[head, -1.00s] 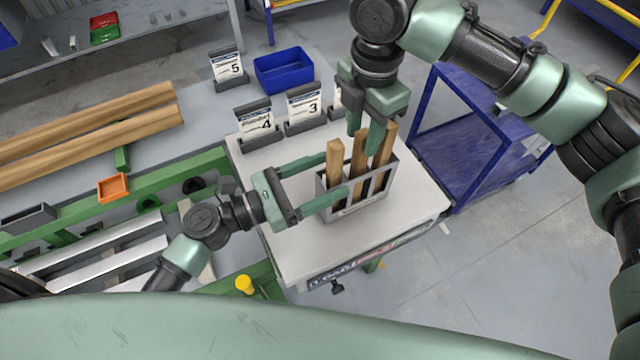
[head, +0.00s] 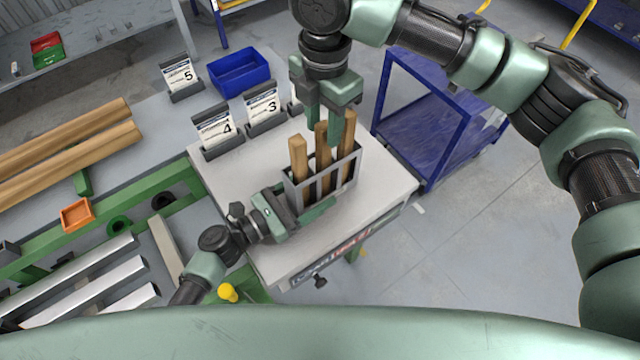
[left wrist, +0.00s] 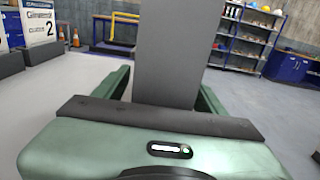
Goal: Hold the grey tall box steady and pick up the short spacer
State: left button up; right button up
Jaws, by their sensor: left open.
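The grey tall box (head: 297,196) stands upright on the white table top, with open slots in its front. Three wooden spacers stand in it: a left one (head: 298,155), a middle one (head: 321,148) and a right one (head: 347,135). I cannot tell for sure which is shortest. My left gripper (head: 308,197) is open, with its palm close to the box's left end and its fingers along both sides. In the left wrist view, the box's grey end (left wrist: 168,50) stands between the fingers. My right gripper (head: 322,128) points down at the middle spacer's top; its finger gap is unclear.
Number cards 4 (head: 217,130), 3 (head: 262,106) and 5 (head: 181,78) stand behind the box, near a blue bin (head: 239,72). A blue cart (head: 425,135) is at the right. The table's front right (head: 370,205) is clear.

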pick_arm(q)
jog(key=shift+x, duration=0.85)
jog(key=shift+d, duration=0.1)
